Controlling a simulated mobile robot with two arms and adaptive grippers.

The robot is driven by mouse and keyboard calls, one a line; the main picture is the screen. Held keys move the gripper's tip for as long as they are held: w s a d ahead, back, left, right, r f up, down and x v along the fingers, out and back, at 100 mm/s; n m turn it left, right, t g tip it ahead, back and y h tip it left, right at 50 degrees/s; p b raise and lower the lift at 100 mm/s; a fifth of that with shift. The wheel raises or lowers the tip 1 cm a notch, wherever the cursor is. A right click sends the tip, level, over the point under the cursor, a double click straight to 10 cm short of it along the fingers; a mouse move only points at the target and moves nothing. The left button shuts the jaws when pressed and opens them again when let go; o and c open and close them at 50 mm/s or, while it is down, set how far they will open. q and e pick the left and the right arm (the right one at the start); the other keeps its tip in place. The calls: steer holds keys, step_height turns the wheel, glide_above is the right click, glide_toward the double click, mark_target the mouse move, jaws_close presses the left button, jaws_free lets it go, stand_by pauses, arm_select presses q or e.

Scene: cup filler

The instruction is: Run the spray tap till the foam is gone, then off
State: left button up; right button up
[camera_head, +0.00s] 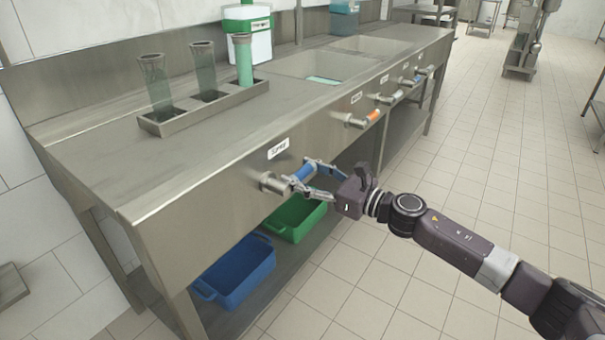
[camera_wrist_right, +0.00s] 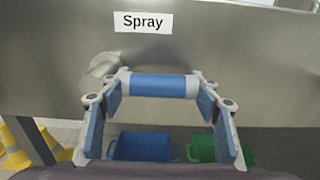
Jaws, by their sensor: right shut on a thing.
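The spray tap (camera_wrist_right: 158,86) has a blue grip and sits under the label "Spray" (camera_wrist_right: 143,22) on the counter's front panel; it also shows in the head view (camera_head: 302,173). My right gripper (camera_head: 308,176) is shut on the blue grip, with a finger at each end of it in the right wrist view (camera_wrist_right: 160,90). The grip lies roughly level across the wrist picture. No foam can be made out. Teal colour shows in one sink basin (camera_head: 324,79). My left gripper is not in view.
Several more taps, one orange-handled (camera_head: 373,116), line the front panel. Tall glasses stand in a metal rack (camera_head: 205,107) on the counter. A blue bin (camera_head: 236,272) and a green bin (camera_head: 297,217) sit on the lower shelf. The tiled floor at right is mostly clear.

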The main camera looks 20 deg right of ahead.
steer(key=shift+c, duration=1)
